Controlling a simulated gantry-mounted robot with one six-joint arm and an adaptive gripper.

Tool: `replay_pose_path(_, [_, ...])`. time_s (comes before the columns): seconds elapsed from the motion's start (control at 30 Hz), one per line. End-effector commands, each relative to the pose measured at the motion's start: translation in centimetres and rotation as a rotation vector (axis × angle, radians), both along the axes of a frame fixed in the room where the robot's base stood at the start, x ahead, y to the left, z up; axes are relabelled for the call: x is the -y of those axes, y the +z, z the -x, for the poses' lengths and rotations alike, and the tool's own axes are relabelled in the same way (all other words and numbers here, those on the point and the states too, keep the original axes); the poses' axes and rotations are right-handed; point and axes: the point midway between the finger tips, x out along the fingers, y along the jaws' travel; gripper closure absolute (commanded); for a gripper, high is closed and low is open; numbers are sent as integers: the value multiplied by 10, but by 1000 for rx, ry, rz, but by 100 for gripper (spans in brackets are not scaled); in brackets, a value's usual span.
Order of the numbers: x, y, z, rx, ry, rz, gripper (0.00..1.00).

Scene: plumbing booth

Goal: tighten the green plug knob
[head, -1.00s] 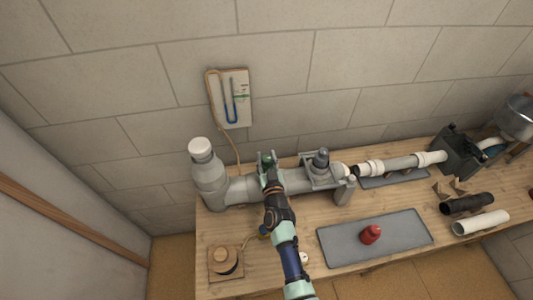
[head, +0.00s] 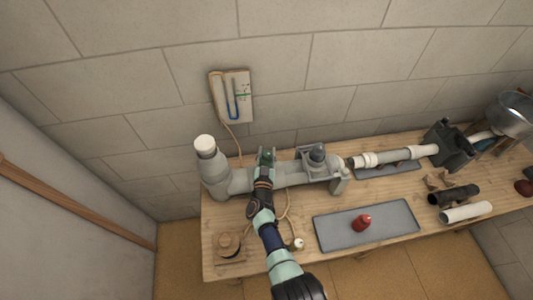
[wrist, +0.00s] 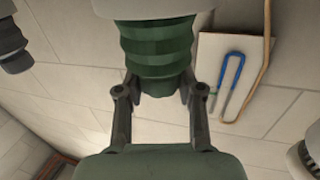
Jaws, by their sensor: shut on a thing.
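The green plug knob (wrist: 158,50) fills the upper middle of the wrist view, ribbed and dark green. My gripper (wrist: 160,85) is shut on it, with one finger at each side. In the head view the knob (head: 267,155) shows as a small green spot on top of the grey pipe (head: 240,182), with my gripper (head: 265,167) at it from the front. My gripper hides part of the pipe there. The fingertips are partly hidden behind the knob's edges in the wrist view.
A gauge board with a blue U-tube (head: 232,97) hangs on the wall behind. A grey clamp fitting (head: 318,155) stands right of the knob. A grey mat (head: 340,238) carries a red object (head: 361,222). A wooden round piece (head: 229,243) sits at the front left.

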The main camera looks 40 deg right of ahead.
Motion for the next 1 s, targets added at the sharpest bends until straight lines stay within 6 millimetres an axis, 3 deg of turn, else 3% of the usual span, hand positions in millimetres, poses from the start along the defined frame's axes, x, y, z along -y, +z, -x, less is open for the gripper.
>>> replay_pose_path(0.07, [0, 0, 0, 0, 0, 0, 98])
replay_pose_path(0.1, [0, 0, 0, 0, 0, 0, 60])
replay_pose_path(0.23, [0, 0, 0, 0, 0, 0, 38])
replay_pose_path(0.67, [-4, -2, 4, -1, 0, -1, 36])
replay_pose_path(0.87, [-24, -1, 21, 2, 2, -1, 36])
replay_pose_path(1.0, [-48, -1, 43, 1, 4, -2, 36])
